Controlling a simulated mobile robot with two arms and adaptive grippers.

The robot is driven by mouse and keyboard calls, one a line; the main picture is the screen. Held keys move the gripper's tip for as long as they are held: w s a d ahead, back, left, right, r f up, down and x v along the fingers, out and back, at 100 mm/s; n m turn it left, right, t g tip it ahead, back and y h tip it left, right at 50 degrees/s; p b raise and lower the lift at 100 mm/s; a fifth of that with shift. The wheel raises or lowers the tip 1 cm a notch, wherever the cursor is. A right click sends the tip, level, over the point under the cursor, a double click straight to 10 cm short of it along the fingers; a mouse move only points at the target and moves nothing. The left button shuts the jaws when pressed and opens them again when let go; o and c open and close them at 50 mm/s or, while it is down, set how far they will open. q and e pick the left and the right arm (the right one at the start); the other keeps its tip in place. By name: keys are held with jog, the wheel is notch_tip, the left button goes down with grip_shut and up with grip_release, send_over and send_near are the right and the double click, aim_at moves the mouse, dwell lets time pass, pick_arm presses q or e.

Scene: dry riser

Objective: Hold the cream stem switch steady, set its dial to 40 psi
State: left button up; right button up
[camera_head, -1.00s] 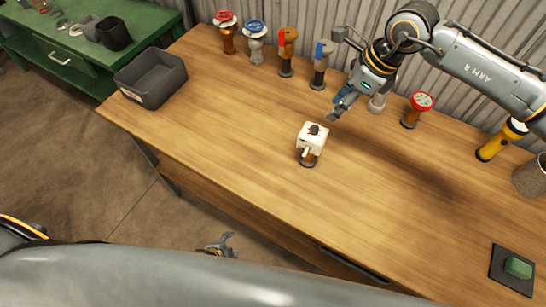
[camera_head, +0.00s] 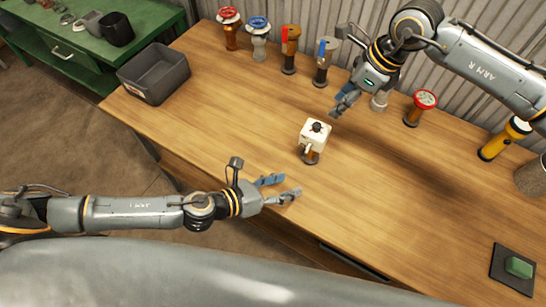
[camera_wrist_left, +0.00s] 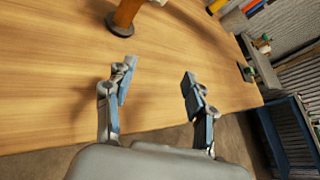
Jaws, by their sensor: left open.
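The cream stem switch (camera_head: 314,134) is a cream box with a dark dial knob (camera_head: 317,127) on top. It stands upright on a brown stem with a dark round base, mid-table. Its brown stem (camera_wrist_left: 126,14) shows at the top of the left wrist view; its box is out of frame there. My left gripper (camera_head: 284,187) is open and empty at the table's front edge, below and left of the switch, apart from it. Its fingers (camera_wrist_left: 160,72) are spread in the wrist view. My right gripper (camera_head: 340,106) hangs up and right of the switch, apart from it; its finger gap is unclear. Dial markings are too small to read.
Several valves on stems, including a red-wheeled one (camera_head: 230,16) and a blue-wheeled one (camera_head: 258,25), line the back. A grey bin (camera_head: 154,76) stands at the left, a yellow flashlight (camera_head: 500,140) at the right. The wood around the switch is clear.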

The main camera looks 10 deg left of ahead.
pick_arm(q)
jog(key=w+a+r+m, duration=0.2)
jog(key=w+a+m, duration=0.2)
jog(key=w, duration=0.2)
jog(key=shift+y, duration=0.4)
jog(key=x, duration=1.3)
jog(key=shift+w+d+r, duration=0.15)
jog(key=shift+w+d, duration=0.1)
jog(key=shift+d, duration=0.05)
jog(key=shift+c, duration=0.2)
grip_shut()
pick_arm(e)
jog(key=shift+o, duration=0.9)
pick_arm(q)
jog(key=shift+a, duration=0.1)
pick_arm(e)
jog(key=m+h, duration=0.2)
jog(key=h, duration=0.2)
send_near(317, 125)
jog(key=shift+g, duration=0.3)
jog(key=f, duration=0.8)
jog(key=shift+w+f, duration=0.3)
pick_arm(q)
jog(key=shift+s, duration=0.1)
